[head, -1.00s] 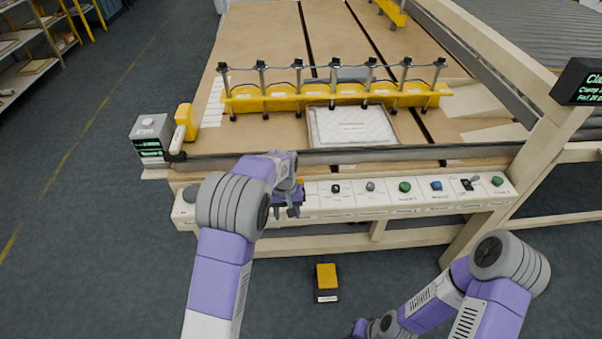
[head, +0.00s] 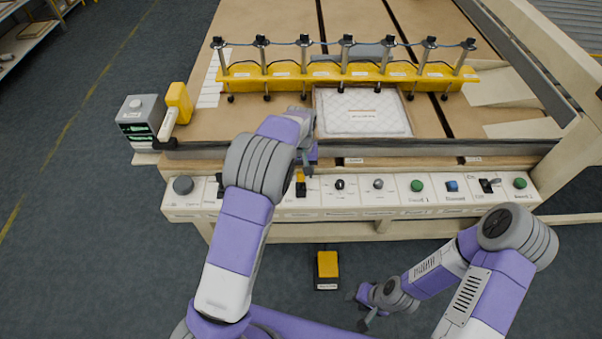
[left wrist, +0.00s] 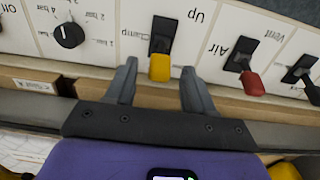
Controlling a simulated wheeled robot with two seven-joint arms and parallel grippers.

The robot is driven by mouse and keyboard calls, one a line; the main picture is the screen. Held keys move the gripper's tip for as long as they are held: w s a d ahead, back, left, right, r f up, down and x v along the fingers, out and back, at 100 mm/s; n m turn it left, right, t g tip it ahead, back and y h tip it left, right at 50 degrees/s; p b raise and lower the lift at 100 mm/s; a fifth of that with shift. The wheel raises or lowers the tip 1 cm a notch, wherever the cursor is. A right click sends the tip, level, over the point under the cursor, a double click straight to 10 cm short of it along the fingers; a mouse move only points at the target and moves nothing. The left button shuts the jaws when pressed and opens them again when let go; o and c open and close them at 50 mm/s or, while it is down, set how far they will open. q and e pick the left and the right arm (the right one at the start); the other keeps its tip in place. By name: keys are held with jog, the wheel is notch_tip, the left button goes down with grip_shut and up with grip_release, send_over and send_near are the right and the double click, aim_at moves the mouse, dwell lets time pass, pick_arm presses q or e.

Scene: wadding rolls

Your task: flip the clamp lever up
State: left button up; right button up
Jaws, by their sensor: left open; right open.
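The clamp lever (head: 300,176) is a yellow-tipped lever on a black base in the white control panel. In the left wrist view the clamp lever (left wrist: 160,67) sits by the printed words "Clamp" and "Up", its yellow tip pointing to the bottom of the picture. My left gripper (left wrist: 159,78) is open, and the yellow tip shows between its two fingers; I cannot tell whether they touch it. In the head view my left gripper (head: 306,163) is over the panel, partly hidden by its own arm. My right gripper (head: 358,310) is open and empty, low in front of the panel.
A red lever (left wrist: 252,82) labelled "Air" and a black knob (left wrist: 69,35) flank the clamp lever. A yellow pedal (head: 327,266) stands on the floor.

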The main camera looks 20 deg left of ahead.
pick_arm(q)
jog(key=shift+f, duration=0.65)
grip_shut()
